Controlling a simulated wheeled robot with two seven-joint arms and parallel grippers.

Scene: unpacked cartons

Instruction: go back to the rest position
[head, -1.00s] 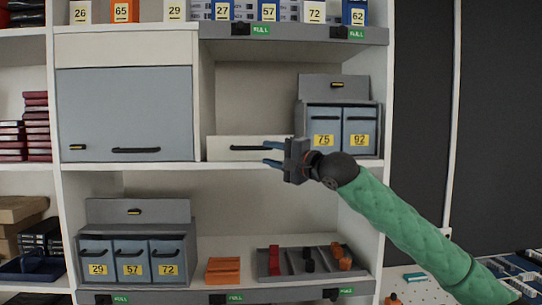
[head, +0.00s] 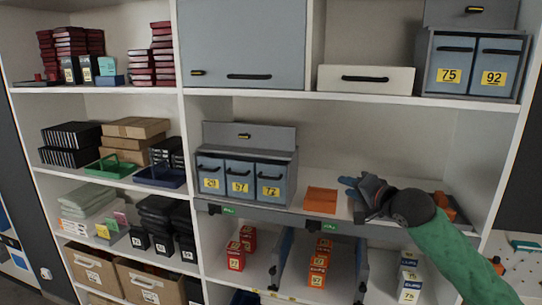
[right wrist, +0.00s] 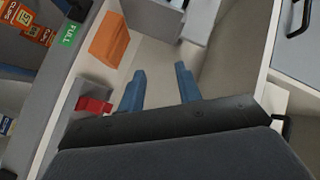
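My right gripper (head: 352,187) is in front of the middle shelf in the head view, just right of an orange box (head: 320,200). In the right wrist view its two blue fingers (right wrist: 160,90) stand apart with nothing between them, so it is open and empty. The orange box also shows there (right wrist: 109,39), beyond the fingers. My right arm comes in from the lower right in a green sleeve and hides part of the shelf tray behind it. My left gripper is in neither view.
A drawer box with several blue drawers (head: 241,181) stands left of the gripper. A white drawer (head: 365,79) and a box with drawers 75 and 92 (head: 470,65) are above. Red items (right wrist: 95,105) lie near the fingers.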

